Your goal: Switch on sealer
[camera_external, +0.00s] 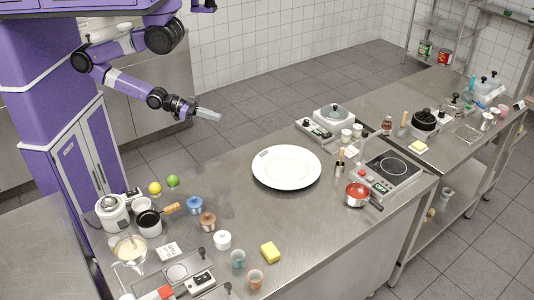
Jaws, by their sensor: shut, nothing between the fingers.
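My gripper (208,115), with pale grey fingers, is shut and empty. It is in the air at the upper left of the picture, short of the long steel counter (225,170) and apart from everything on it. I cannot tell for sure which device is the sealer. One candidate is a low grey device with dark controls (317,130) at the counter's back edge. Another is a flat device with a dark panel (200,283) at the near end, partly cut off by the picture's lower edge. No switch position is readable on either.
A large white plate (287,167) lies mid-counter. Pots, cups, a lemon (155,188) and a lime (173,181) crowd the near end. Bare steel lies left of the plate.

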